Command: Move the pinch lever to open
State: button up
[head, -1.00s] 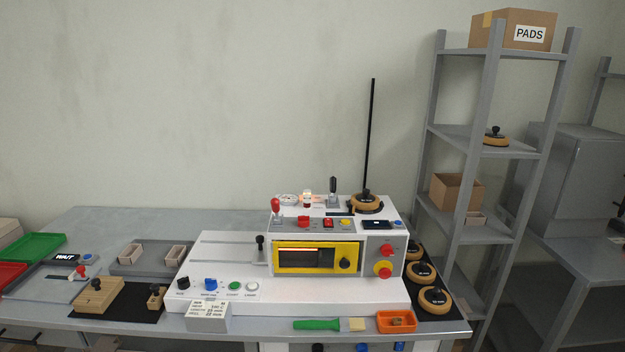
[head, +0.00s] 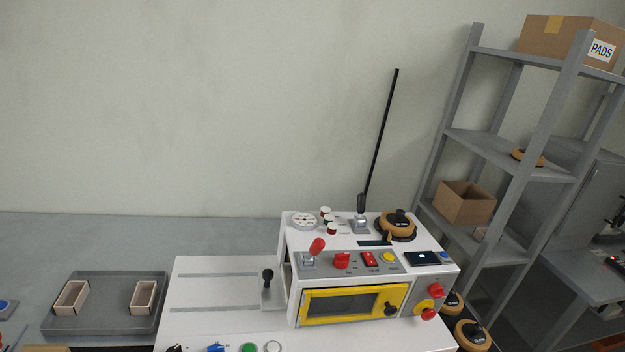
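The white box-forming machine (head: 240,334) stands on the bench, with a yellow-framed window (head: 352,304) in its front. Three levers show on it, and I cannot read which is marked as the pinch lever. A red-knobbed lever (head: 316,247) on a grey base stands at the top panel's left, its knob leaning a little right. A black-handled lever (head: 361,205) stands nearly upright on a grey base farther back. A black-knobbed lever (head: 267,278) stands upright left of the window. My gripper is not in view, and nothing touches the levers.
Red knobs (head: 436,291) stick out at the machine's right. A grey shelf (head: 500,155) stands to the right. A grey tray (head: 107,280) with two small boxes lies left.

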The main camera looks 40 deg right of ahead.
aim_at(361, 197)
jog(key=z, duration=0.4)
jog(key=i, duration=1.3)
jog(key=z, duration=0.8)
jog(key=k, duration=0.8)
jog(key=z, duration=0.2)
jog(key=i, duration=0.9)
jog(key=u, duration=0.05)
